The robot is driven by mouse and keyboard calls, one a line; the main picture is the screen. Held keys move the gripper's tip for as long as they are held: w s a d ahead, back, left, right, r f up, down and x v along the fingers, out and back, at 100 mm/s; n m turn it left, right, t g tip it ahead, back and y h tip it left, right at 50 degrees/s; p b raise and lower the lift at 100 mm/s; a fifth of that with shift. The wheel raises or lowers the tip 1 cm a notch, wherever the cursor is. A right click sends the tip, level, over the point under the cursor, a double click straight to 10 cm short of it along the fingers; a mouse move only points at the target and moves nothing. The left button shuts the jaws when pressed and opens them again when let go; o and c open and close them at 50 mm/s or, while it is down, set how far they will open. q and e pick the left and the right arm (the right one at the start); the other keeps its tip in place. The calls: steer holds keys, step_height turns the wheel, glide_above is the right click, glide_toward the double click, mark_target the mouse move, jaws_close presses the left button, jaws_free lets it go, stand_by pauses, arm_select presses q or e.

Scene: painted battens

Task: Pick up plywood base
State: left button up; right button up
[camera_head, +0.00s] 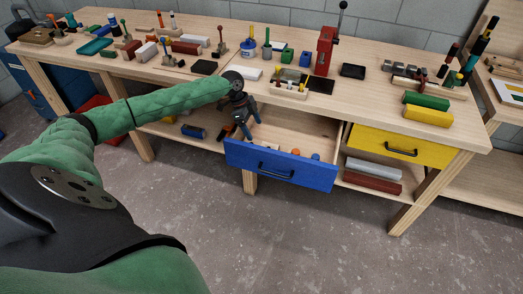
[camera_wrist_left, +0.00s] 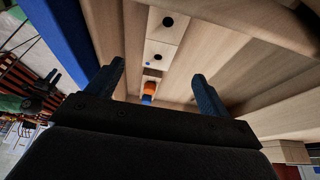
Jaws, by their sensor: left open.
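My left gripper (camera_head: 245,122) is open and points down into the back left of the open blue-fronted drawer (camera_head: 280,166). In the left wrist view the gripper (camera_wrist_left: 158,70) has its two dark fingers apart with nothing between them. Beyond the fingers, inside the drawer, lies a pale wooden piece with dark round holes (camera_wrist_left: 163,40), which looks like the plywood base. An orange part (camera_wrist_left: 150,87) and a blue part (camera_wrist_left: 147,99) show at its near end. In the head view the arm and drawer front hide much of the drawer's inside. My right gripper is not in view.
The workbench top (camera_head: 215,75) above the drawer holds a red press (camera_head: 325,50), dark mats and several small tools. A closed yellow drawer (camera_head: 400,147) is to the right. Battens lie on the shelf beneath it. The floor (camera_head: 300,245) in front is clear.

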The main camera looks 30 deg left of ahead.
mark_target(258, 143)
arm_select(q)
step_height(258, 143, down, 2)
steer(key=shift+f+b, duration=0.2)
steer(key=shift+b, duration=0.6)
steer(key=shift+d+f, duration=0.1)
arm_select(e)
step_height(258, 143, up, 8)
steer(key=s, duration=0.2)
arm_select(q)
steer(key=shift+d+f+p, duration=0.3)
steer(key=shift+f, duration=0.3)
steer(key=shift+w+d+f, duration=0.1)
steer(key=shift+w+f, duration=0.05)
steer(key=shift+f, duration=0.4)
steer(key=x, duration=0.1)
steer(key=p+x, duration=0.2)
steer(key=x, duration=0.1)
steer(key=shift+a+f, duration=0.15)
steer(key=shift+a, duration=0.15)
steer(key=shift+d+f, duration=0.15)
steer(key=shift+f, duration=0.3)
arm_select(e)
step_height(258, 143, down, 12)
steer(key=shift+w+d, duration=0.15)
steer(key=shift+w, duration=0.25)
arm_select(q)
steer(key=shift+c, duration=0.2)
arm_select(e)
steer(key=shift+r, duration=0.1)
